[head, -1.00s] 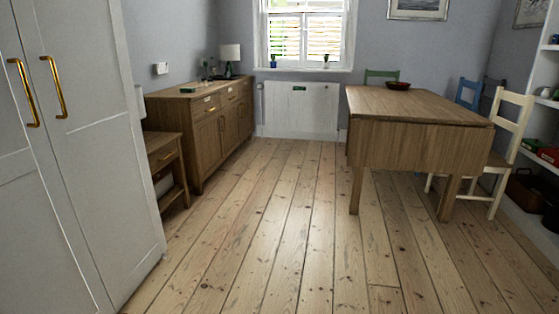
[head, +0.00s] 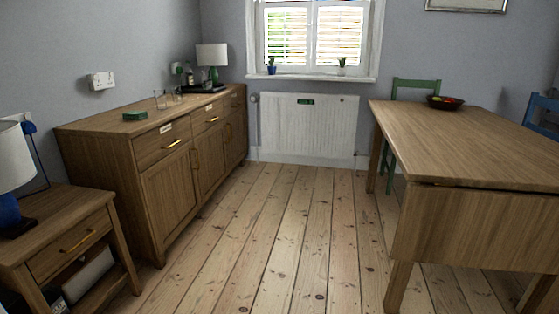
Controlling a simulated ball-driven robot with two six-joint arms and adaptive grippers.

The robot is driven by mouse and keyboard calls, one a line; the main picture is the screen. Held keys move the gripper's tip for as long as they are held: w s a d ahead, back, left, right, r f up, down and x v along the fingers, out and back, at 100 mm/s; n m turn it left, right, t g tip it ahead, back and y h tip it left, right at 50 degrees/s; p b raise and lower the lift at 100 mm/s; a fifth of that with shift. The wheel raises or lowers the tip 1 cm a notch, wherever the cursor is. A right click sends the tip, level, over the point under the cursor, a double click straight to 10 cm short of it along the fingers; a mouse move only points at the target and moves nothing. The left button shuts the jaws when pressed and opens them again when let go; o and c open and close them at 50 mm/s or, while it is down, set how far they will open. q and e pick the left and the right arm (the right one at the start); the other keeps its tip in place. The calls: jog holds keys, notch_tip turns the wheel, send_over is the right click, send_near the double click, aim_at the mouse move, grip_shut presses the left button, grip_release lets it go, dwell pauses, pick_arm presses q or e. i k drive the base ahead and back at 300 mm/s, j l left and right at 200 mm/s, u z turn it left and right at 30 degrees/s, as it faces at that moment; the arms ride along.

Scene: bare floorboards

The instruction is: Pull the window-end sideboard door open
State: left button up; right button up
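The wooden sideboard (head: 150,160) stands along the left wall, with drawers above and doors below. Its window-end door (head: 236,135) is the far one, near the radiator, and looks shut. It is small and seen at a steep angle. The nearer doors (head: 168,195) are also shut. Brass handles show on the drawers and between the farther doors. Neither of my grippers shows in the head view.
A side table (head: 70,240) with a lamp stands at the near left. A wooden drop-leaf table (head: 480,150) fills the right, with a green chair (head: 415,92) behind it. The radiator (head: 308,127) is under the window. The floorboards (head: 285,230) between are clear.

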aim_at(236, 149)
jog(key=i, duration=2.6)
